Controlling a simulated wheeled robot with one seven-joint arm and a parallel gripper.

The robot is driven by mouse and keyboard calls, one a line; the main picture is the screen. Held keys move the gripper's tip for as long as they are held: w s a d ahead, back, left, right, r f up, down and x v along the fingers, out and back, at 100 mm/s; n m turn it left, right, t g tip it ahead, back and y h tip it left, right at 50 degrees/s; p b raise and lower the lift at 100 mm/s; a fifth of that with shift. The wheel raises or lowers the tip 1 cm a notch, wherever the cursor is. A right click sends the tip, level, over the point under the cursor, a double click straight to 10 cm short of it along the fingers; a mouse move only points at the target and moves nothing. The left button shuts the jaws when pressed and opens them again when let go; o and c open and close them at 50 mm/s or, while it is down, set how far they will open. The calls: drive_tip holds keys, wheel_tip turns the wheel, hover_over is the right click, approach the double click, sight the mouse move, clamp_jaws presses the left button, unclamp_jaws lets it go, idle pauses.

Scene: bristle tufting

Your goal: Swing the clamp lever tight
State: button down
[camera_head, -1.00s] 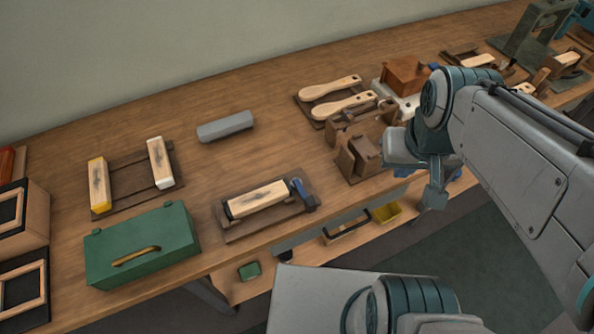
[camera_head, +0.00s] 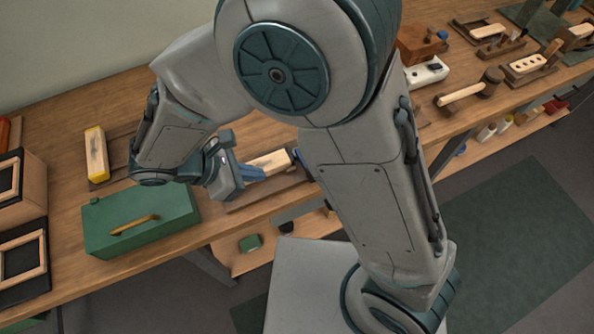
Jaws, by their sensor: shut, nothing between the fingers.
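The clamp board (camera_head: 240,207) lies on the bench with a pale wooden brush block (camera_head: 272,162) on it. The clamp's blue lever (camera_head: 296,156) shows at the block's right end, partly behind my arm. My gripper (camera_head: 252,174) is at the left part of the block, over or beside it; I cannot tell whether it touches. Its fingers are shut with nothing seen between them. My wrist hides the left end of the block, and my upper arm hides the clamp's right side.
A green box with a brass handle (camera_head: 142,228) stands close to the left of the clamp board. A yellow-edged block (camera_head: 96,155) lies behind it. Dark frames stand at far left.

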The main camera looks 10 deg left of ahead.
drive_tip(key=shift+s+a+f+n+t, duration=0.3)
drive_tip(key=shift+s+a+n, duration=0.05)
drive_tip(key=shift+a+n, duration=0.15)
drive_tip(key=shift+d+f, duration=0.1)
approach(308, 176)
drive_tip(key=f, duration=0.4)
drive_tip(key=shift+d+p, duration=0.25)
drive_tip(key=shift+p, duration=0.05)
drive_tip(key=shift+w+d+r+p, duration=0.1)
drive_tip(key=shift+w+d+p, duration=0.1)
drive_tip(key=shift+w+d, duration=0.25)
drive_tip(key=shift+w+d+r+p, duration=0.1)
drive_tip(key=shift+w+d+p, duration=0.15)
drive_tip(key=shift+d, duration=0.35)
drive_tip(key=shift+w+d, duration=0.35)
drive_tip(key=shift+d, duration=0.15)
drive_tip(key=shift+f, duration=0.1)
